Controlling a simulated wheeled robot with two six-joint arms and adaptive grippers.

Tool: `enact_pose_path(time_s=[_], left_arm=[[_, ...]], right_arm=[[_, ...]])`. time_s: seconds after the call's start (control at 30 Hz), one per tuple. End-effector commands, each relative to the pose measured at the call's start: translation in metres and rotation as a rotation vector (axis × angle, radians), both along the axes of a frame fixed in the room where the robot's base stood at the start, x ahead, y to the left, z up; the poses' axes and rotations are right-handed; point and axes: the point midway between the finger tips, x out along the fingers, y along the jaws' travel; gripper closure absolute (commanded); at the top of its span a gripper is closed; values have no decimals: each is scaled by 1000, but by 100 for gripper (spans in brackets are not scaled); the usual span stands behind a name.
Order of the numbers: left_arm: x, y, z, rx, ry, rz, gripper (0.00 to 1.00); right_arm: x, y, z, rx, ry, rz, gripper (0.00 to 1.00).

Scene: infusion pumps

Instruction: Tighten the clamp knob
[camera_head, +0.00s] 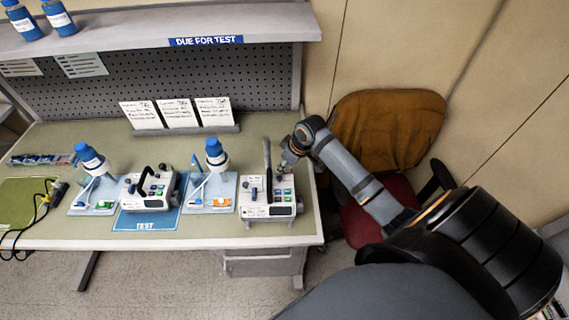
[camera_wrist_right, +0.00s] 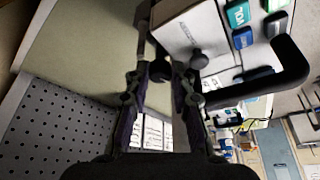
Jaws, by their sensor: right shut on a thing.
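A white infusion pump (camera_head: 268,211) with a dark upright handle stands at the right end of the bench. My right gripper (camera_head: 287,160) reaches its back right side from the right. In the right wrist view the same pump (camera_wrist_right: 182,32) shows at the top, and the fingers (camera_wrist_right: 162,78) are shut on a dark round clamp knob (camera_wrist_right: 159,70) beside the casing. A second dark knob (camera_wrist_right: 198,60) sits just right of the fingers. In the head view the gripped knob is hidden by the gripper. My left gripper is out of view.
A second pump (camera_head: 147,191) stands on the blue TEST mat (camera_head: 147,222). Two trays (camera_head: 76,203) (camera_head: 220,206) hold blue-topped bottles. A row of white cards (camera_head: 177,113) stands behind. An orange-backed chair (camera_head: 388,130) is right of the bench, close to my right arm.

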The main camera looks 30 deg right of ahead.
Motion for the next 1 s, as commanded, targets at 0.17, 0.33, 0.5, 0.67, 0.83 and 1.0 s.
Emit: enact_pose_path(time_s=[0.17, 0.33, 0.5, 0.67, 0.83, 1.0], left_arm=[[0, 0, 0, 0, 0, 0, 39], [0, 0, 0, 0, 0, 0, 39], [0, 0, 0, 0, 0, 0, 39], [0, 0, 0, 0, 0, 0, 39], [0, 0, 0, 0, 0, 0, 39], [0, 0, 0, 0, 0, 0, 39]], right_arm=[[-1, 2, -1, 3, 1, -83, 100], [-1, 2, 0, 3, 1, -132, 100], [-1, 3, -1, 2, 2, -154, 100], [-1, 3, -1, 2, 2, -157, 100], [-1, 3, -1, 2, 2, -157, 100], [-1, 2, -1, 2, 2, -156, 62]])
